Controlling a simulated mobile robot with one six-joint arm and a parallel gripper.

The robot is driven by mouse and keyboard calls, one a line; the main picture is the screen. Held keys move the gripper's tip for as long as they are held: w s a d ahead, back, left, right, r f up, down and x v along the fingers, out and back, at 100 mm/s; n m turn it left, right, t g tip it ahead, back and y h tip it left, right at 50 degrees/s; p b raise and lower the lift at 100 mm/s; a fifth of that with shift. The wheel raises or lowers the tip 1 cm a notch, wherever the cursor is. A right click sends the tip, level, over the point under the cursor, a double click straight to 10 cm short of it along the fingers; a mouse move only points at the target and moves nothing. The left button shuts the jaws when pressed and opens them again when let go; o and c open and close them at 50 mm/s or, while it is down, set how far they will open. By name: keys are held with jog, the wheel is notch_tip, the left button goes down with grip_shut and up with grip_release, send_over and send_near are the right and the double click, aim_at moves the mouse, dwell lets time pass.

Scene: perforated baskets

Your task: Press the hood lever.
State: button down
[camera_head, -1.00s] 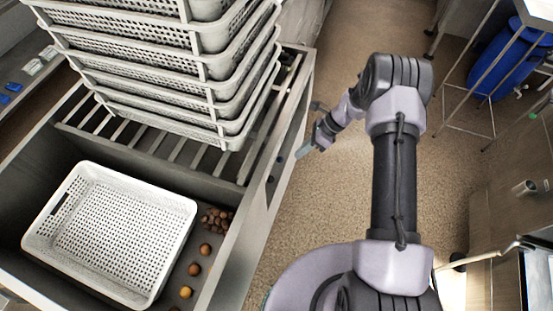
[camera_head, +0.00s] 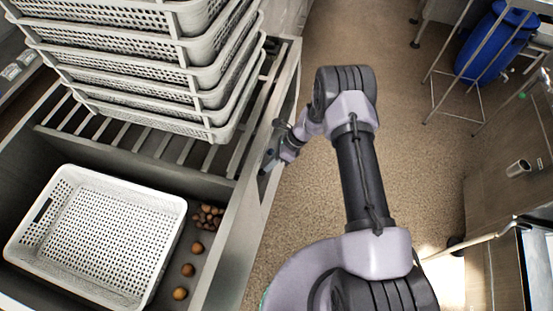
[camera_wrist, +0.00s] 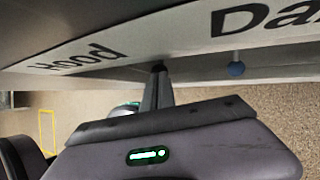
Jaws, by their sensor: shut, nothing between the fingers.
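A label strip on the panel in the wrist view carries the word "Hood" (camera_wrist: 75,58) at left and cut-off lettering starting "Da" (camera_wrist: 245,18) at right. A small blue-grey ball knob (camera_wrist: 236,69) hangs under the "Da" lettering. My gripper (camera_wrist: 158,68) is shut and empty, its tips just under the panel edge between the two labels. No separate lever shows clearly under "Hood"; my gripper may hide it. In the head view my gripper (camera_head: 266,164) is at the side panel of the counter; whether it touches cannot be told.
The counter (camera_head: 228,250) holds a white perforated basket (camera_head: 25,225) and several round brown items (camera_head: 197,248). Stacked grey baskets (camera_head: 190,75) stand on slats behind. Open floor (camera_head: 430,160) lies to the right, with a blue barrel (camera_head: 490,45) and metal frame beyond.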

jog(key=shift+a+f, duration=0.15)
jog(key=shift+f, duration=0.05)
jog(key=shift+s+d+f+b, duration=0.1)
jog(key=shift+d+f+b, duration=0.15)
jog(key=shift+f+b, duration=0.25)
dwell(0.5)
jog(key=f+b, duration=0.2)
jog(key=b, duration=0.1)
jog(key=d+f+b, duration=0.1)
jog(key=f, duration=0.1)
jog(key=shift+s+d, duration=0.1)
jog(key=shift+s, duration=0.15)
jog(key=shift+r, duration=0.75)
